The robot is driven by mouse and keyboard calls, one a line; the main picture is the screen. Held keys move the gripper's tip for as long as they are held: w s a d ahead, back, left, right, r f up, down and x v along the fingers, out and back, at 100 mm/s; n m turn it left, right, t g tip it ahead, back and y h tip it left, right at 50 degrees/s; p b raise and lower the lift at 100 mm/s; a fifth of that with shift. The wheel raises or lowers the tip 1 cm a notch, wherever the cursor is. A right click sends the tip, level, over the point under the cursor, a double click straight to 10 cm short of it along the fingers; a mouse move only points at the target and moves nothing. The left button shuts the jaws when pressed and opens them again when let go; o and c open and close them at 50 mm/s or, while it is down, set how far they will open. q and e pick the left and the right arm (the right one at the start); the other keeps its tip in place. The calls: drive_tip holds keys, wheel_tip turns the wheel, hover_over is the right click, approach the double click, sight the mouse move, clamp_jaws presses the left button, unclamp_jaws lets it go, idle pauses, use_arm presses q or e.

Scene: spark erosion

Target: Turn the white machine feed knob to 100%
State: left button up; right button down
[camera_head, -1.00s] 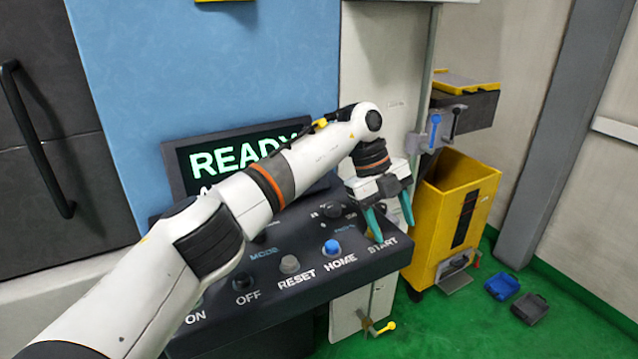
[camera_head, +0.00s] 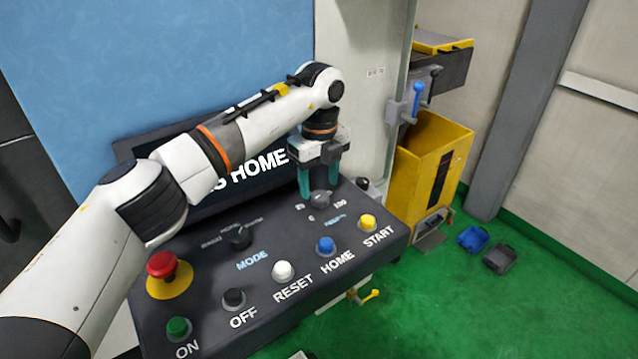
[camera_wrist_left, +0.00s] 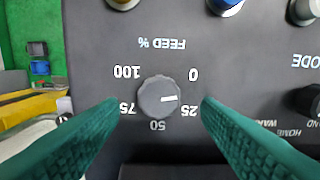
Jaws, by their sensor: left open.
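The feed knob (camera_head: 320,198) is a round grey knob on the dark control panel. In the left wrist view the knob (camera_wrist_left: 159,97) sits inside a printed FEED % dial, and its white pointer mark points right, near 25. The dial shows 0, 25, 50, 75 and 100, appearing upside down in this view. My left gripper (camera_head: 319,189) points down over the knob. Its green fingers are open, one on each side of the knob in the left wrist view (camera_wrist_left: 160,101), with visible gaps. My right gripper is not in view.
The panel has a red emergency button (camera_head: 163,265), a black mode knob (camera_head: 239,237), and a row of buttons including blue HOME (camera_head: 326,246) and yellow START (camera_head: 369,222). Behind is a screen (camera_head: 262,171), partly hidden by my arm. A yellow bin (camera_head: 421,185) stands right.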

sight(320, 199)
use_arm(q)
wheel_tip(320, 199, down, 2)
drive_tip(key=shift+s+d, duration=0.1)
drive_tip(key=shift+f+p, duration=0.3)
drive_tip(key=shift+f, duration=0.15)
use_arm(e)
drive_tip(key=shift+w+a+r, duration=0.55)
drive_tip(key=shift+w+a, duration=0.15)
use_arm(q)
drive_tip(key=shift+c, duration=0.2)
drive_tip(key=c, duration=1)
drive_tip(key=shift+o, duration=0.2)
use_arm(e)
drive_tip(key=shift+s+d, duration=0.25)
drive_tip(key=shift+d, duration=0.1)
use_arm(q)
drive_tip(key=shift+m, duration=0.3)
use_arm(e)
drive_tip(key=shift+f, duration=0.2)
